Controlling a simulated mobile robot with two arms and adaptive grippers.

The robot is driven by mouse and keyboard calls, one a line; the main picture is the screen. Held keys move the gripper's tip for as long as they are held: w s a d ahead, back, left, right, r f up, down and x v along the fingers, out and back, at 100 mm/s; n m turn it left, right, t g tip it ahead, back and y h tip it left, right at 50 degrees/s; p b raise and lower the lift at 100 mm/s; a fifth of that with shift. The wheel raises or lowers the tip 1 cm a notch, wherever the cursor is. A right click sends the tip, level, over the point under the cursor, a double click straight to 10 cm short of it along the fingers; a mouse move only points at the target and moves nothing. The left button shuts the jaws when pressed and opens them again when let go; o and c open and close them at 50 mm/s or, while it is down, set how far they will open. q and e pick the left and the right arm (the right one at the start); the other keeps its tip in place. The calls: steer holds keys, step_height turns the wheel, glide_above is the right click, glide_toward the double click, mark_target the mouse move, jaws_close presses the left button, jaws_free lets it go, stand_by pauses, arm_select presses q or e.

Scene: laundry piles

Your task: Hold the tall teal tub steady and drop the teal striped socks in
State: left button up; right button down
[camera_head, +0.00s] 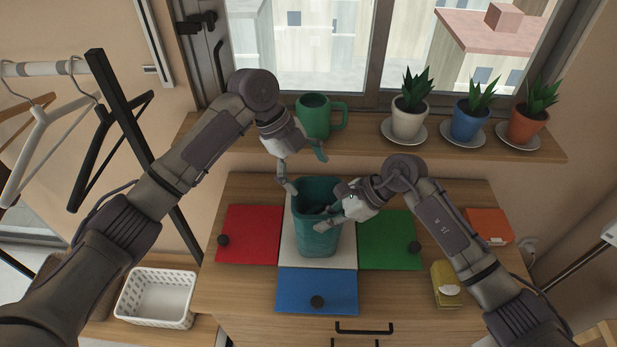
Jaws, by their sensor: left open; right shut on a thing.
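The tall teal tub (318,243) stands upright on a pale square in the middle of the cabinet top. My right gripper (322,219) is at the tub's right side and shut on its wall near the rim. My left gripper (305,172) is open just above the tub's mouth, its fingers spread and pointing down, with nothing visible between them. The teal striped socks cannot be made out; most of the tub's inside is dark or hidden by the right gripper.
Red (250,235), blue (300,290) and green (385,238) panels with dark knobs surround the tub. A green mug (313,117) and potted plants (408,120) stand on the sill behind. A yellow packet (446,280) and orange box (488,224) lie right. A white basket (157,298) sits lower left.

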arm_select(q)
steer(key=shift+d+r+v, duration=0.1)
steer(key=shift+d+v, duration=0.1)
steer(key=shift+v, duration=0.75)
steer(key=shift+d+r+v, duration=0.1)
steer(key=shift+d+v, duration=0.1)
steer(key=shift+v, duration=0.7)
steer(key=shift+d+r+v, duration=0.1)
steer(key=shift+d+v, duration=0.1)
steer(key=shift+v, duration=0.75)
arm_select(e)
steer(key=shift+f, duration=0.1)
arm_select(q)
steer(key=shift+s, duration=0.1)
arm_select(e)
steer(key=c, duration=1.2)
jaws_free()
